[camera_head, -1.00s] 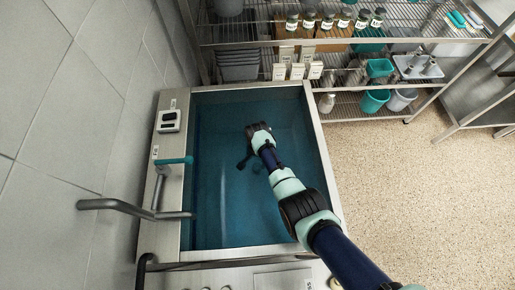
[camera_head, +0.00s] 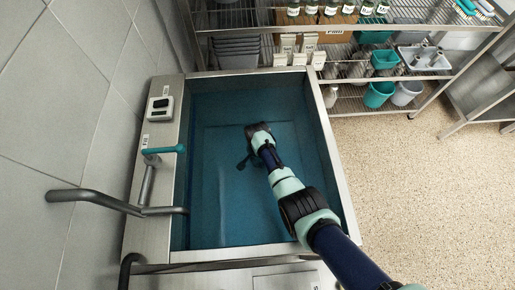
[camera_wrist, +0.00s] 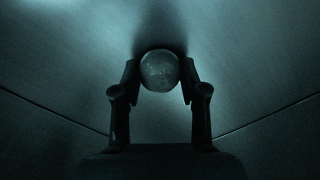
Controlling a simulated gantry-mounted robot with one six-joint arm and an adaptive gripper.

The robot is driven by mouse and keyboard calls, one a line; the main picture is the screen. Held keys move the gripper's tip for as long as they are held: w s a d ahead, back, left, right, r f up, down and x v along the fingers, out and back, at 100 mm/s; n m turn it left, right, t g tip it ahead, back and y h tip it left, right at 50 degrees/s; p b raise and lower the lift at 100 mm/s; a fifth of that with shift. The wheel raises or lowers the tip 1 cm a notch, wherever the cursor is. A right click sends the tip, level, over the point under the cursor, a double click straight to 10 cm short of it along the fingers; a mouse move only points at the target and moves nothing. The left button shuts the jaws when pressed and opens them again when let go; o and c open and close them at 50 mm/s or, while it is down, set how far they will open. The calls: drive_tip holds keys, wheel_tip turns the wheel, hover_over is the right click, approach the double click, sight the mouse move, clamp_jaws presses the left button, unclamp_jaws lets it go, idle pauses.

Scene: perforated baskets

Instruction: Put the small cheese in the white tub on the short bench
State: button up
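A small round pale ball, which looks like the small cheese (camera_wrist: 160,70), sits between my two fingertips in the wrist view. My gripper (camera_wrist: 160,75) has both fingers against its sides. In the head view my gripper (camera_head: 244,162) is inside the deep teal-lined steel vat (camera_head: 205,120), mostly hidden by my wrist, and the cheese cannot be made out there. Whether the cheese is clear of the vat floor cannot be told. I cannot identify the white tub or the short bench in these views.
The vat's steel rim (camera_head: 331,150) surrounds my arm. A lever with a teal handle (camera_head: 164,150) and a bent pipe (camera_head: 100,200) stand on its left. Wire shelves (camera_head: 370,60) hold jars, teal buckets (camera_head: 379,93) and a pale bucket (camera_head: 406,93). The right floor (camera_head: 430,200) is clear.

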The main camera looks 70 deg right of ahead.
drive_tip(key=shift+c, duration=0.4)
wheel_tip(320, 180, up, 13)
drive_tip(key=p, duration=1.2)
drive_tip(key=shift+r+p, duration=0.1)
drive_tip(key=shift+p, duration=0.25)
wheel_tip(320, 180, up, 29)
drive_tip(key=p, duration=2.7)
